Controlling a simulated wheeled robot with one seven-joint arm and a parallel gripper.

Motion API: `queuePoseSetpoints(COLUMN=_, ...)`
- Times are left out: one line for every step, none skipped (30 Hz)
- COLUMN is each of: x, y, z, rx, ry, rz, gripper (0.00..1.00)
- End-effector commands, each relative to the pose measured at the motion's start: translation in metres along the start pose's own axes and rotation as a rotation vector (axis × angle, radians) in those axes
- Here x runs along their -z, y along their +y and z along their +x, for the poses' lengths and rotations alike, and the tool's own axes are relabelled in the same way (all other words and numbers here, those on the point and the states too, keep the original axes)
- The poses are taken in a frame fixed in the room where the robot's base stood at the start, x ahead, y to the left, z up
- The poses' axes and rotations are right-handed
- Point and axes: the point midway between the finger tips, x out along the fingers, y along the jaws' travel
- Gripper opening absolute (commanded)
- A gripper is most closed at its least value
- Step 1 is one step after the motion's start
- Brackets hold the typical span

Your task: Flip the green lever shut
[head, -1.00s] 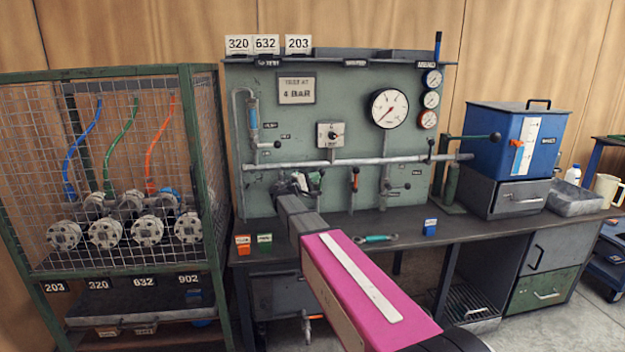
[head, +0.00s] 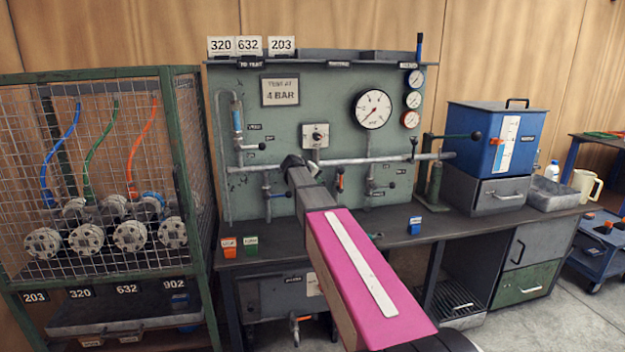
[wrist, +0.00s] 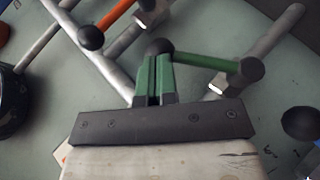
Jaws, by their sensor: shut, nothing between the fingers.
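The green lever (wrist: 205,61) shows in the wrist view as a green bar with a dark ball at its left end and a dark pivot at its right, beside a grey pipe stub. My gripper (wrist: 154,62) has its two green fingers together, empty, with the tips right at the lever's ball; I cannot tell if they touch. In the head view my pink-covered arm reaches to the panel (head: 260,125), its end at the long horizontal pipe. There the arm hides the fingers and the green lever.
An orange lever (wrist: 116,19) with a dark ball is at the upper left in the wrist view. A dark round knob (wrist: 300,123) is at the right. The wire cage (head: 100,170) stands left.

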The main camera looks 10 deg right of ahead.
Motion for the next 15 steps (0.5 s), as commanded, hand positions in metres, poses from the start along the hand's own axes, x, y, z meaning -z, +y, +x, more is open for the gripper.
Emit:
queuePoseSetpoints(x=-0.002, y=0.002, z=0.004, rx=0.039, ry=-0.001, rz=0.024, gripper=0.00)
queuePoseSetpoints(x=-0.004, y=0.002, z=0.007, rx=0.064, ry=-0.001, rz=0.037, gripper=0.00)
queuePoseSetpoints(x=-0.005, y=0.002, z=0.009, rx=0.097, ry=0.000, rz=0.054, gripper=0.00)
queuePoseSetpoints(x=-0.006, y=0.002, z=0.011, rx=0.122, ry=0.000, rz=0.066, gripper=0.00)
queuePoseSetpoints(x=-0.007, y=0.002, z=0.014, rx=0.146, ry=-0.001, rz=0.080, gripper=0.00)
queuePoseSetpoints(x=-0.009, y=0.001, z=0.017, rx=0.178, ry=-0.001, rz=0.097, gripper=0.00)
queuePoseSetpoints(x=-0.010, y=0.001, z=0.019, rx=0.201, ry=-0.001, rz=0.110, gripper=0.00)
queuePoseSetpoints(x=-0.011, y=0.000, z=0.021, rx=0.224, ry=-0.001, rz=0.121, gripper=0.00)
queuePoseSetpoints(x=-0.012, y=-0.001, z=0.023, rx=0.253, ry=-0.001, rz=0.135, gripper=0.00)
queuePoseSetpoints(x=-0.013, y=-0.001, z=0.025, rx=0.273, ry=-0.001, rz=0.146, gripper=0.00)
queuePoseSetpoints(x=-0.014, y=-0.002, z=0.026, rx=0.293, ry=-0.001, rz=0.157, gripper=0.00)
queuePoseSetpoints(x=-0.015, y=-0.003, z=0.028, rx=0.317, ry=-0.001, rz=0.170, gripper=0.00)
queuePoseSetpoints(x=-0.015, y=-0.003, z=0.030, rx=0.333, ry=-0.001, rz=0.179, gripper=0.00)
queuePoseSetpoints(x=-0.016, y=-0.004, z=0.031, rx=0.349, ry=0.000, rz=0.186, gripper=0.00)
queuePoseSetpoints(x=-0.017, y=-0.005, z=0.032, rx=0.369, ry=0.000, rz=0.196, gripper=0.00)
